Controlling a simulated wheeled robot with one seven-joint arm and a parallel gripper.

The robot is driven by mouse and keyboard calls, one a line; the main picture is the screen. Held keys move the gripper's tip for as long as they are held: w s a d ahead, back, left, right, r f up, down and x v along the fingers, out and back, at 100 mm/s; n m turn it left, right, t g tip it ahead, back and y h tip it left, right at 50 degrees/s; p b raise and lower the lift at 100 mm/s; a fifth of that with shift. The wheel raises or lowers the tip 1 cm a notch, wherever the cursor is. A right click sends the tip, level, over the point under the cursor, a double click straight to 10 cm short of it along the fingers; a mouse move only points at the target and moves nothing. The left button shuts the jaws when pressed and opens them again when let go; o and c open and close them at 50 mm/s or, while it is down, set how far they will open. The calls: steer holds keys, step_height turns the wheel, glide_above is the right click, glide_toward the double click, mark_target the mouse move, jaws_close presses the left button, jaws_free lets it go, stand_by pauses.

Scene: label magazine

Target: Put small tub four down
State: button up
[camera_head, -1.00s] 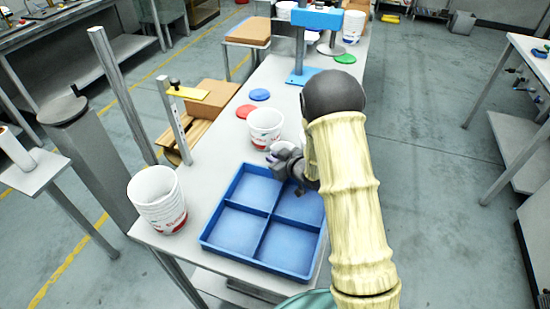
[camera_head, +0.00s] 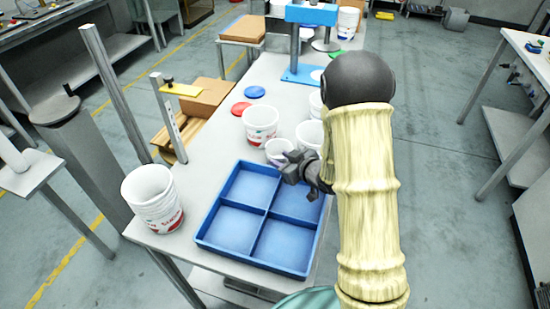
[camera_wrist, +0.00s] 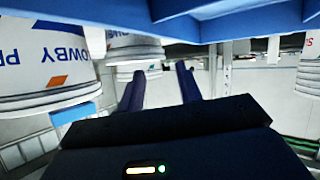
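A small white tub (camera_head: 277,150) stands in the head view on the table, just beyond the far edge of the blue four-compartment tray (camera_head: 238,258). I cannot read a number on it. My gripper (camera_head: 286,172) is low over the far part of the tray, on the near side of the small tub. In the wrist view my gripper (camera_wrist: 158,80) has its two fingers apart with a clear gap between them and nothing held. A white tub (camera_wrist: 134,48) shows upside down beside the left finger; I cannot tell for certain which tub it is.
Larger white tubs (camera_head: 260,126) (camera_head: 310,133) stand behind and right of the small tub. A stack of tubs (camera_head: 152,198) stands left of the tray. Red (camera_head: 240,108) and blue (camera_head: 254,92) discs lie farther back. The visible tray compartments are empty.

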steer(key=v, duration=0.5)
stand_by(0.4)
steer(key=s+d+r+m+g+h, duration=0.2)
steer(key=s+d+m+g+h, duration=0.1)
steer(key=s+d+m+h, duration=0.3)
steer(key=s+r+m+g+h, duration=0.1)
steer(key=s+g, duration=0.4)
steer(key=s, duration=0.7)
steer(key=shift+s+a+r+m, duration=0.25)
steer(key=shift+s+r+m, duration=0.05)
steer(key=shift+m, duration=0.3)
steer(key=shift+o, duration=0.2)
